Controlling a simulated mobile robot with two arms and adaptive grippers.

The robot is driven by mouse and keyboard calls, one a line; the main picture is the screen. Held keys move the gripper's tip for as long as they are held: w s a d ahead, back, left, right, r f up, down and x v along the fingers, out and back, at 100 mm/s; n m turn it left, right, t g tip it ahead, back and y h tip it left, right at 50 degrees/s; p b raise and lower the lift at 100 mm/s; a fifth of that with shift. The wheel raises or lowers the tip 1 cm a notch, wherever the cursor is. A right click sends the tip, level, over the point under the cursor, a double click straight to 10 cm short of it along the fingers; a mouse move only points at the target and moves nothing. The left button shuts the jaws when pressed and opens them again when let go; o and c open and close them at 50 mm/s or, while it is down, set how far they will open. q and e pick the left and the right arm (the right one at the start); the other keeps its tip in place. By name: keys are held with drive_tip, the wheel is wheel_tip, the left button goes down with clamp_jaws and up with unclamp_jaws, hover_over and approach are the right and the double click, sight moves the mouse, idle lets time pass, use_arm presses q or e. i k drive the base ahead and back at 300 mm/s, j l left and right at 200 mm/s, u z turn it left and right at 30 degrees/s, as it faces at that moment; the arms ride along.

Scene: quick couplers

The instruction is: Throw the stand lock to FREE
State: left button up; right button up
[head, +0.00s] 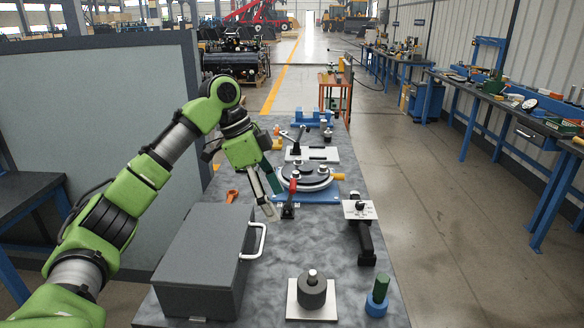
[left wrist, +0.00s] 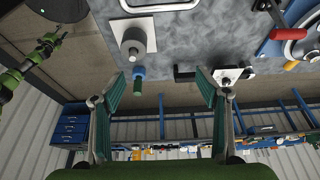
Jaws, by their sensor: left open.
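A small upright lever with a red grip (head: 294,184) and dark foot (head: 288,212) stands at the near left corner of the turntable stand; I take it as the stand lock. Its grip shows at the upper right of the left wrist view (left wrist: 278,33). No FREE marking is readable. My right gripper is not seen.
A grey box (head: 200,262) with a pale handle fills the near left. A white plate with a dark cylinder (head: 312,292), a blue-green cylinder (head: 377,295) and a black stand with a white panel (head: 359,209) stand nearer and right. An orange item (head: 232,196) lies left.

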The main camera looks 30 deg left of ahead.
sight(293, 181)
drive_tip(key=i+j, duration=0.7)
drive_tip(key=i, duration=0.1)
